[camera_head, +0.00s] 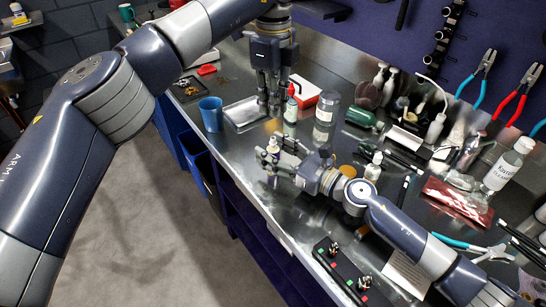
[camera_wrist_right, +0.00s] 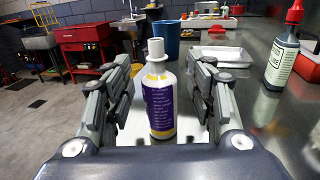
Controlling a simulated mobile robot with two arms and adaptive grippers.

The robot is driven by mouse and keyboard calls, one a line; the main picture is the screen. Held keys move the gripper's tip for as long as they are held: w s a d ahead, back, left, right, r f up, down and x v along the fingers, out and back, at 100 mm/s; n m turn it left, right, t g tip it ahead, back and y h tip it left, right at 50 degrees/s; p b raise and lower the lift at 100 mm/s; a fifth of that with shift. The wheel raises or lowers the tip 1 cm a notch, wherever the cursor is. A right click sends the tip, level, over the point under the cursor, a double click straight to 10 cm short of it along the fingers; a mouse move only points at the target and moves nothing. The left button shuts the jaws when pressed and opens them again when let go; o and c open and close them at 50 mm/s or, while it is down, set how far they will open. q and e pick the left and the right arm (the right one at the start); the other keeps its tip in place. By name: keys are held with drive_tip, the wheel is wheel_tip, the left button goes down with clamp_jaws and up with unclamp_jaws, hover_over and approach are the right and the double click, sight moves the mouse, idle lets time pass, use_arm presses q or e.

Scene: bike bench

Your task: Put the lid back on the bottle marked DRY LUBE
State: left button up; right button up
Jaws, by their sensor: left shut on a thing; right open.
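A bottle with a purple label and a white, narrow top (camera_wrist_right: 158,100) stands upright between the fingers of my right gripper (camera_wrist_right: 160,100). It also shows in the head view (camera_head: 272,150). The right gripper is open, with a gap on both sides of the bottle. The words DRY LUBE cannot be read on the side I see. My left gripper (camera_head: 270,108) points down beyond the bottle, higher in the head view. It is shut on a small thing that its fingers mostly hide. A tan patch (camera_head: 272,125) shows just below its fingertips; I cannot tell what it is.
A red-topped bottle (camera_wrist_right: 283,60) stands close by the left gripper in the head view (camera_head: 291,108). A metal tray (camera_head: 240,116) and a blue cup (camera_head: 211,114) are to the left. A clear jar (camera_head: 326,108) and crowded tools fill the right. The bench's front edge is near.

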drive_tip(key=shift+w+a, duration=0.1)
drive_tip(key=shift+a, duration=0.05)
clamp_jaws()
use_arm(q)
drive_tip(key=shift+f, duration=2.45)
drive_tip(key=shift+f, duration=0.9)
drive_tip(key=shift+f, duration=0.6)
